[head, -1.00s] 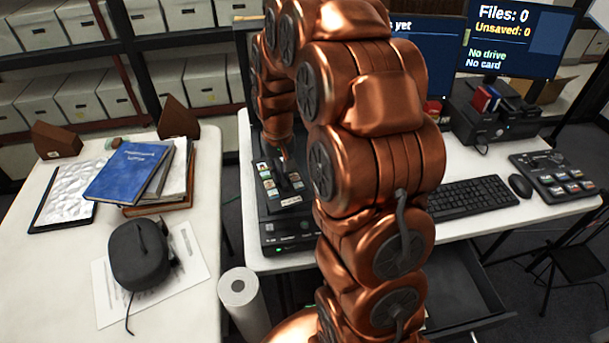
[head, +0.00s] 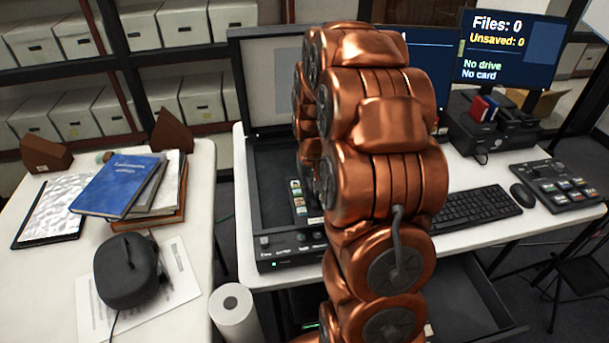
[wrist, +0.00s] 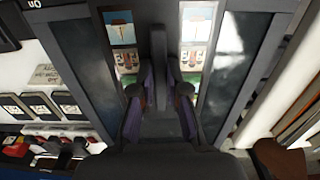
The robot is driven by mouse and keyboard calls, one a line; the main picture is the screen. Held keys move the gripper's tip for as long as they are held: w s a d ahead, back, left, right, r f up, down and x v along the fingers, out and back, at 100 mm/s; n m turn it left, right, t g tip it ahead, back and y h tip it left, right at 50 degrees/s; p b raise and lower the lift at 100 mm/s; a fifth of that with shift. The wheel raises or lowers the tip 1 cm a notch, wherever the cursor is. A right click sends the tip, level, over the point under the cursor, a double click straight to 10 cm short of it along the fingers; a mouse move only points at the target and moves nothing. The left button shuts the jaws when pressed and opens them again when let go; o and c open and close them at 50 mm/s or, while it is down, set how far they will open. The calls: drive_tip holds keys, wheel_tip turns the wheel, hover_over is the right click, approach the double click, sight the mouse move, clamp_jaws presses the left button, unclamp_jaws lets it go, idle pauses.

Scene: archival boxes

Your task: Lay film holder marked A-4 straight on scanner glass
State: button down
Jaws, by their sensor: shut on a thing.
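The film holder (head: 298,196) is a dark frame with small coloured pictures, partly hidden behind my arm in the head view. It is over the scanner's dark glass bed (head: 271,190); I cannot tell whether it touches the glass. In the wrist view the holder (wrist: 121,32) shows picture columns on both sides of a dark middle grip. My gripper (wrist: 159,92) is shut on that grip. The holder looks roughly in line with the dark glass strips beside it (wrist: 238,65). Its marking is not readable. My gripper is hidden in the head view.
The scanner lid (head: 272,85) stands open behind the bed. A keyboard (head: 478,203), mouse (head: 523,195) and control panel (head: 558,184) lie to the right. The left table holds a blue book (head: 118,185) and a dark rounded case (head: 127,270). A white roll (head: 233,312) stands between the tables.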

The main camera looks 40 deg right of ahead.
drive_tip(key=w+d+p, duration=0.1)
drive_tip(key=w, duration=0.2)
drive_tip(key=w+d, duration=0.2)
drive_tip(key=w, duration=0.1)
drive_tip(key=w+d+f+p, duration=0.1)
drive_tip(key=w, duration=0.2)
drive_tip(key=shift+d+p, duration=0.15)
drive_tip(key=shift+p, duration=0.2)
drive_tip(key=shift+f+p, duration=0.85)
drive_tip(key=shift+f, duration=0.9)
drive_tip(key=shift+f, duration=0.1)
drive_tip(key=c, duration=1.6)
unclamp_jaws()
drive_tip(key=shift+f, duration=0.1)
drive_tip(key=shift+c, duration=0.2)
drive_tip(key=o, duration=0.5)
drive_tip(key=shift+c, duration=0.2)
drive_tip(key=shift+r, duration=0.2)
